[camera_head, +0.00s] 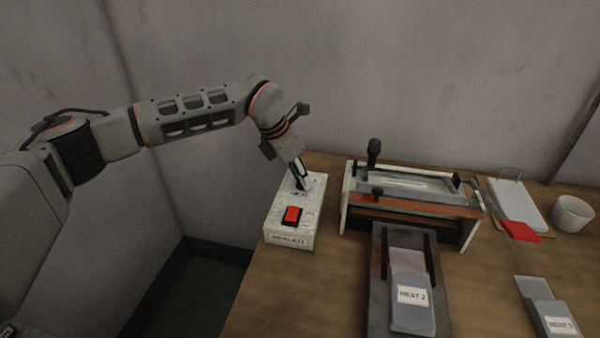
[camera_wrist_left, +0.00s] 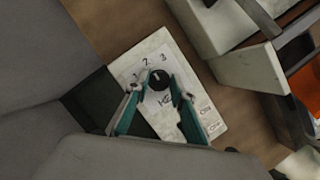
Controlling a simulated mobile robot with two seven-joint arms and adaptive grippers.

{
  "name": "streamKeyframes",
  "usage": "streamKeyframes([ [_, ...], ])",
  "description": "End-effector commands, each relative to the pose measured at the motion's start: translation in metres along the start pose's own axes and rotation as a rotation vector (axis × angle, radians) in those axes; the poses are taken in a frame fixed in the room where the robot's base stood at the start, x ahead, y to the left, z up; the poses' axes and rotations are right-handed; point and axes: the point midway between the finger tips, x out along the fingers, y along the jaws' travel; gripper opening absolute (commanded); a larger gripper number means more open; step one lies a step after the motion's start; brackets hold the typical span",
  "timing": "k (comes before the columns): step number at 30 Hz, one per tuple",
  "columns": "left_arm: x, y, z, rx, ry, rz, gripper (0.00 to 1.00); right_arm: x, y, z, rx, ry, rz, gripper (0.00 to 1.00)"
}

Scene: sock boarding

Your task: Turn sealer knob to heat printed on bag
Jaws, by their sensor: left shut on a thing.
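The white sealer control box (camera_head: 278,235) stands at the table's left edge, with a red switch (camera_head: 292,215) on top. My left gripper (camera_head: 301,184) points down over its far end. In the left wrist view the black knob (camera_wrist_left: 159,80) sits between the fingers of my left gripper (camera_wrist_left: 158,92), which is shut on it. The numbers 1, 2 and 3 are printed around the knob; its pointer is too small to read surely. A grey bag (camera_head: 412,318) labelled HEAT 2 lies before the bag sealer (camera_head: 400,212). My right gripper is not in view.
Another labelled bag (camera_head: 545,305) lies at the right; its number is hard to read. A white pad (camera_head: 515,205), a red piece (camera_head: 520,231) and a white cup (camera_head: 572,213) stand at the back right. Bare wooden table (camera_head: 480,285) lies between the bags.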

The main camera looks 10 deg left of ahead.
Motion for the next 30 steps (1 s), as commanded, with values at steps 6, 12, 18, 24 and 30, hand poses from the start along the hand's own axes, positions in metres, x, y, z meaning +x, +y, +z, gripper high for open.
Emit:
streamKeyframes([
  [6, 0.002, -0.001, -0.002, -0.011, 0.005, 0.002, 0.02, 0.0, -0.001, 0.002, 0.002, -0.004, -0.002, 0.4],
  [12, 0.003, -0.001, -0.002, -0.01, 0.006, 0.001, 0.02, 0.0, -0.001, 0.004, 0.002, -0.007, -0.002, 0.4],
  [18, 0.002, -0.001, -0.002, -0.01, 0.004, 0.001, 0.4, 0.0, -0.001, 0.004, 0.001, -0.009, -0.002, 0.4],
  [24, 0.001, 0.0, -0.001, -0.009, 0.002, 0.002, 0.4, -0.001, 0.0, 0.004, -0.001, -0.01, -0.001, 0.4],
  [30, -0.013, 0.001, 0.0, -0.01, 0.0, 0.004, 0.4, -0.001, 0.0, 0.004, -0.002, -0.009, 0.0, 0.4],
])
